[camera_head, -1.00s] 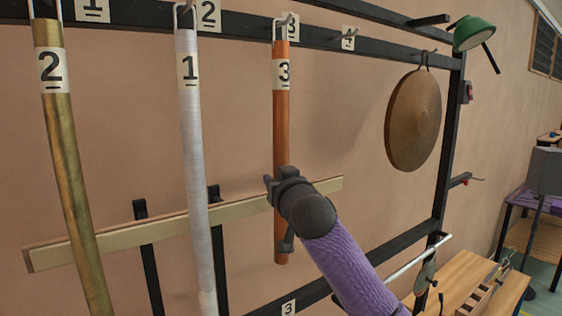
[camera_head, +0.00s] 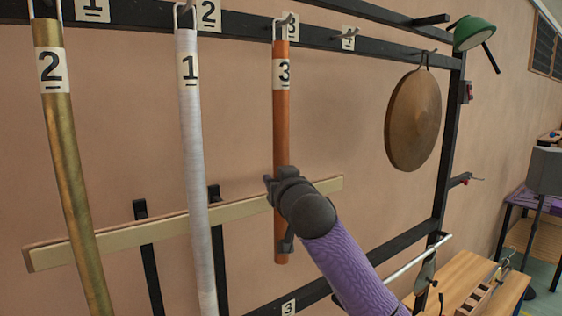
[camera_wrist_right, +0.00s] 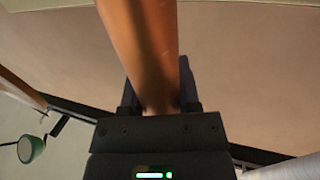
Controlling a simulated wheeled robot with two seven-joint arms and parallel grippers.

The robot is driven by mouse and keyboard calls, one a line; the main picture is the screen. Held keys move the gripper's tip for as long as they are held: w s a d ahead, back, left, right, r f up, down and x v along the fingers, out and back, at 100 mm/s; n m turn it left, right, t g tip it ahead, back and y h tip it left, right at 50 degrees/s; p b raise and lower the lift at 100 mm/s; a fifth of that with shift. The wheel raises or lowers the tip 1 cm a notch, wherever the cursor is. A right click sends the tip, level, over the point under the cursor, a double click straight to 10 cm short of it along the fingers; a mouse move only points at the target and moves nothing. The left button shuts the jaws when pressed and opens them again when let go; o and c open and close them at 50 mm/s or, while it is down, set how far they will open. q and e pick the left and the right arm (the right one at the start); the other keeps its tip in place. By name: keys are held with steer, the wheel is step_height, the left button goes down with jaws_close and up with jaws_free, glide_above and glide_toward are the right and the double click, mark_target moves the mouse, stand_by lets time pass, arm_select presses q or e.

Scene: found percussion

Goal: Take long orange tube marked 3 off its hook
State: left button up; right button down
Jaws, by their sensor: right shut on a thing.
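The long orange tube marked 3 (camera_head: 281,120) hangs upright by a wire loop on its hook (camera_head: 284,20) on the black top rail. My right gripper (camera_head: 275,183) is shut around the tube below its middle. The gripper hides part of the tube, and its lower end shows below. In the right wrist view the tube (camera_wrist_right: 141,45) runs between the two dark fingers (camera_wrist_right: 158,100). My left gripper is not in view.
A silver tube marked 1 (camera_head: 196,170) and a brass tube marked 2 (camera_head: 72,180) hang to the left. A pale wooden bar (camera_head: 240,209) crosses behind the tubes. A round gong (camera_head: 413,120) hangs to the right. A wooden bench (camera_head: 468,275) stands at lower right.

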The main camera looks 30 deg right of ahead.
steer(key=shift+r, duration=0.15)
steer(key=s+d+r+b, duration=0.1)
steer(key=s+b, duration=0.7)
steer(key=s, duration=1)
steer(key=shift+d+r, duration=0.15)
steer(key=shift+d, duration=0.6)
steer(key=shift+w, duration=0.1)
